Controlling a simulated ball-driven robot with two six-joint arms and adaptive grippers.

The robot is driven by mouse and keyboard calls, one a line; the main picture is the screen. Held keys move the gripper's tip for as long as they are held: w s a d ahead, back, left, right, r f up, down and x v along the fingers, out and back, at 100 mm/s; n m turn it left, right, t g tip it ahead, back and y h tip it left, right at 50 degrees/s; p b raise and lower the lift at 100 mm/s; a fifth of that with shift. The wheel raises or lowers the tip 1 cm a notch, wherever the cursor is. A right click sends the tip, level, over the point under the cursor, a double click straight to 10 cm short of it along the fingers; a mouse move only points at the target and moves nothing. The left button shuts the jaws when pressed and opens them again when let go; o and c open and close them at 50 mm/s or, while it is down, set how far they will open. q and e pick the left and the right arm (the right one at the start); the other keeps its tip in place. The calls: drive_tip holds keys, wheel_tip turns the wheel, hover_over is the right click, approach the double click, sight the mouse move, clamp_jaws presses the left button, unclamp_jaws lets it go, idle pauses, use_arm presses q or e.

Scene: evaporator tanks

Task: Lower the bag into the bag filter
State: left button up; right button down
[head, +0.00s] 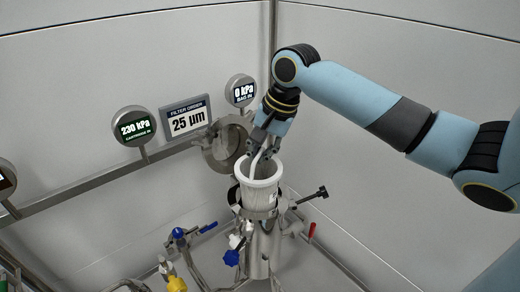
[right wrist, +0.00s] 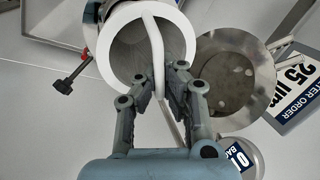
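The white bag (head: 257,197) has a thick round rim and a white handle arching over its open top. My right gripper (head: 264,150) reaches down from above and is shut on the handle. In the right wrist view its fingers (right wrist: 162,84) close on either side of the handle (right wrist: 155,45), and the white rim (right wrist: 110,68) shows around a grey inside. The bag is upright, over the steel bag filter housing (head: 262,243). Its lower end meets the housing's top in the picture; how deep it sits is hidden. My left gripper is not in view.
The round steel lid (head: 226,147) stands open behind the bag, also in the right wrist view (right wrist: 235,70). A sign (head: 186,118) reads 25 µm. The bag-in gauge (head: 240,90) reads 0 kPa; the cartridge-in gauge (head: 134,126) reads 230 kPa. Blue-handled valves (head: 180,233) stand lower left.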

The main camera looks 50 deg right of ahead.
sight(263, 165)
drive_tip(key=shift+f, duration=0.15)
idle(0.8)
drive_tip(key=shift+f+b, duration=0.75)
drive_tip(key=shift+f, duration=1.75)
drive_tip(key=shift+p, duration=0.65)
drive_tip(key=shift+f, duration=0.2)
idle(0.4)
drive_tip(key=shift+f+b, duration=0.9)
drive_tip(key=shift+f, duration=1.5)
drive_tip(key=c, duration=1.4)
unclamp_jaws()
